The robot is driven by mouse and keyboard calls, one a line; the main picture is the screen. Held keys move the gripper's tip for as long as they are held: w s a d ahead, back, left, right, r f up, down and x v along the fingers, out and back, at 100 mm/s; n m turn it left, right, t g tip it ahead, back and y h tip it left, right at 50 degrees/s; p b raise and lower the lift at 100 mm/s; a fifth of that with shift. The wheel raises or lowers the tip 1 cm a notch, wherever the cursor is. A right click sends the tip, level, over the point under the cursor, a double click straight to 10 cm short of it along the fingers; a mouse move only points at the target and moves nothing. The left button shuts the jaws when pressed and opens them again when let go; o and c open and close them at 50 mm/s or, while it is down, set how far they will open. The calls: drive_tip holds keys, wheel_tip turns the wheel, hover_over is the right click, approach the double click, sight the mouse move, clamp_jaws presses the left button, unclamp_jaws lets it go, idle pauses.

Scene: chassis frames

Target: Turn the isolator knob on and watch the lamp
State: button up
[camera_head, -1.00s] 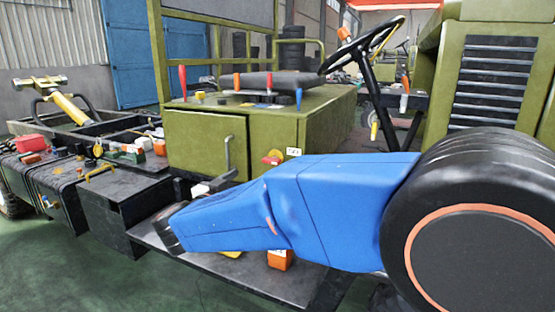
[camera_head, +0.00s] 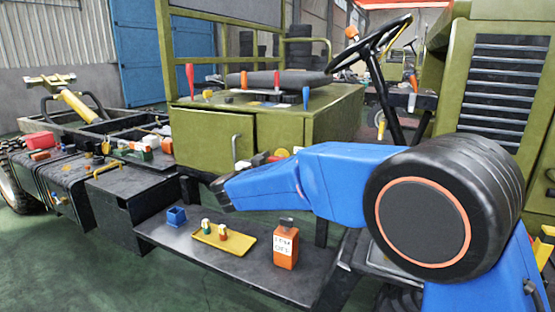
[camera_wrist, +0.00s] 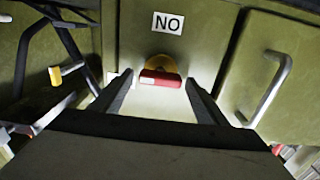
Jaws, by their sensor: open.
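The isolator knob (camera_wrist: 160,78), a red bar on a yellow round base, sits on the green cabinet front. In the wrist view its bar lies about level, with a white label (camera_wrist: 168,23) beside it that reads NO as pictured. My gripper (camera_wrist: 158,80) is open, with one dark finger on either side of the knob. I cannot tell whether the fingers touch it. I cannot pick out the lamp with certainty.
A door handle (camera_wrist: 264,90) stands out close to the gripper in the wrist view. Below my arm, a step (camera_head: 200,258) carries a blue bin (camera_head: 177,216), a yellow tray (camera_head: 236,245) and an orange labelled container (camera_head: 286,247). A steering wheel (camera_head: 385,38) stands at upper right.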

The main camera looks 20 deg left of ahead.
drive_tip(key=shift+w, duration=0.5)
drive_tip(key=c, duration=1.1)
drive_tip(key=shift+o, duration=0.2)
